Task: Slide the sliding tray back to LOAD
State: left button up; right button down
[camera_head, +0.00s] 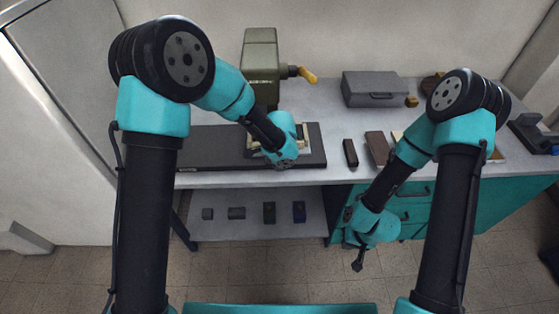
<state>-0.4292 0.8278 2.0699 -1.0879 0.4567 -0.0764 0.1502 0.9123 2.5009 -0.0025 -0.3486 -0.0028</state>
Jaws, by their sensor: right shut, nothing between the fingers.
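The sliding tray (305,146) looks like a cream-edged frame on a long dark rail bed (205,143) at the front of the bench. It sits toward the right part of the bed, below an olive-green press (260,62). My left gripper (284,163) is over the tray's left and front part. My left wrist covers much of the tray, and I cannot see the fingers or whether they touch it. No LOAD mark is readable. My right gripper (358,264) is shut and empty, hanging low in front of the teal drawers, away from the tray.
The press has a yellow-tipped handle (303,74). A grey case (374,89) stands at the back. A dark block (350,153) and a brown block (378,147) lie right of the bed. Several small items sit on the lower shelf (250,229). The bed's left stretch looks clear.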

pick_arm(q)
grip_shut()
dwell(0.4)
